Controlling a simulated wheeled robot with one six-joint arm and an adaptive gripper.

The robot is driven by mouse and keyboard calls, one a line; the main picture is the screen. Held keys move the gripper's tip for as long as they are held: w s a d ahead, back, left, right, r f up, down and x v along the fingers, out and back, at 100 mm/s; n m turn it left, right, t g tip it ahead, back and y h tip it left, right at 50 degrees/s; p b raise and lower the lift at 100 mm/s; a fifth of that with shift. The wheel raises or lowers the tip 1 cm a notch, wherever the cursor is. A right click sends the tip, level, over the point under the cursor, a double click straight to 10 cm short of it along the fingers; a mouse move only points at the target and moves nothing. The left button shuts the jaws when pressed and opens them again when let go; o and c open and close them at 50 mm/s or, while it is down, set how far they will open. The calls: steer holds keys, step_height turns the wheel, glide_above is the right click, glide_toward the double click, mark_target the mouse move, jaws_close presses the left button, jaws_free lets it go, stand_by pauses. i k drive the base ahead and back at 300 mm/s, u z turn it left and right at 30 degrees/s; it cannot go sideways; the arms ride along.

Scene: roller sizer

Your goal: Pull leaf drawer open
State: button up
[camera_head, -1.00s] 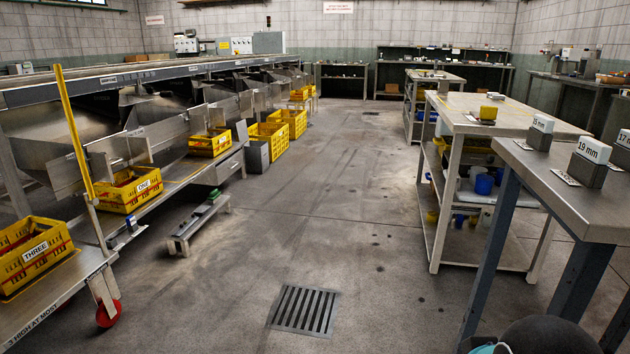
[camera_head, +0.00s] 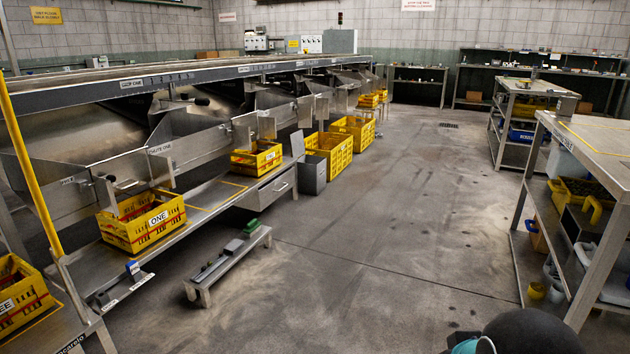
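A grey metal drawer (camera_head: 272,190) sits under the long bench on the left, below and right of a yellow crate. A small handle shows on its front, and the drawer looks shut. I cannot read any label on it, so I cannot tell if it is the leaf drawer. My gripper is not in view. Only a dark rounded part of my arm with a teal cap shows at the bottom right edge.
Yellow crates (camera_head: 143,222) stand along the bench. A low metal stand (camera_head: 228,264) is on the floor before it. A grey bin (camera_head: 312,175) and larger yellow crates (camera_head: 330,153) stand beyond the drawer. A table (camera_head: 590,145) is at right. The middle floor is clear.

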mark_target(273, 190)
steer(key=u, duration=0.15)
steer(key=i, duration=4.4)
steer(key=z, duration=0.15)
